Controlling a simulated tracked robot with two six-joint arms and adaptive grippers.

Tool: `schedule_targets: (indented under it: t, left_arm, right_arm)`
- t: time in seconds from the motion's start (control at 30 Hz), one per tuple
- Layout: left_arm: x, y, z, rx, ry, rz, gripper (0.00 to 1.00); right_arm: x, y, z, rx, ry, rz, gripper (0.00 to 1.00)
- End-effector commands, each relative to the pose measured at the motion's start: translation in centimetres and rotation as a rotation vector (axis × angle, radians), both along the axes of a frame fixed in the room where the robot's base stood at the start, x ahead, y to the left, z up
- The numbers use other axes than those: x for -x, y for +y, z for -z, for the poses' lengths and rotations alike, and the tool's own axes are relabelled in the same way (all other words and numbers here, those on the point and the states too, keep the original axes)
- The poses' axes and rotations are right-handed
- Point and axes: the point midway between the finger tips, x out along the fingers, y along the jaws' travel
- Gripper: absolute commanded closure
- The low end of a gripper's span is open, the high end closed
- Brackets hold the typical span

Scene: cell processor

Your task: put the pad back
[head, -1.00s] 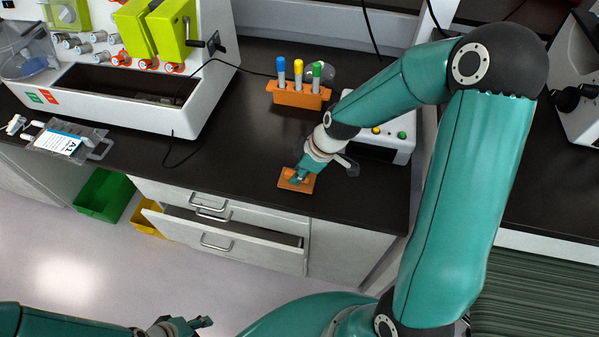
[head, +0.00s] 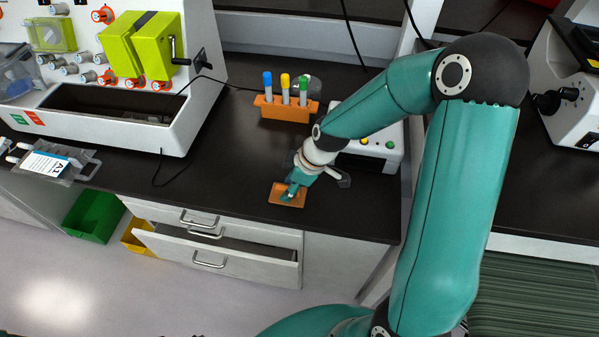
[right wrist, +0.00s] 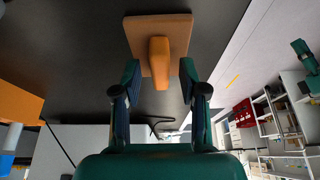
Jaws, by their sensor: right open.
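The pad is a flat brown-orange block with a raised orange grip (right wrist: 159,55). It lies on the dark bench top near its front edge, above the drawers, in the head view (head: 276,194). My right gripper (head: 291,193) is low over the pad. In the right wrist view its two fingers (right wrist: 159,76) are apart, one on each side of the grip, with gaps on both sides. My left gripper is out of the frame.
An orange rack (head: 286,111) with several capped tubes stands behind the pad. A white box with coloured buttons (head: 387,147) sits behind my right wrist. A drawer (head: 222,249) below the bench is pulled out. A labelled bag (head: 44,165) lies far left. Bench left of the pad is clear.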

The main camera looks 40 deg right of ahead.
Motion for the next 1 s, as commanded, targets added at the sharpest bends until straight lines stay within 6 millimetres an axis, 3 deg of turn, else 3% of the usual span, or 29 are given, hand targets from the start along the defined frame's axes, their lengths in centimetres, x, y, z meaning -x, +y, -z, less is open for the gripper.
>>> schedule_targets:
  t: [0.53, 0.7, 1.0]
  left_arm:
    - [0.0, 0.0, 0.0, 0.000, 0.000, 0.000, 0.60]
    - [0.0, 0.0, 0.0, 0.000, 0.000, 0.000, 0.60]
    - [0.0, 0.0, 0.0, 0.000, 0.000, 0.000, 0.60]
  right_arm:
    - [2.7, -2.5, -9.1, 0.003, -0.006, 0.001, 0.58]
    - [3.2, -2.8, -10.3, 0.001, -0.001, 0.000, 0.58]
    - [3.3, -2.8, -10.5, 0.001, -0.001, 0.000, 0.58]
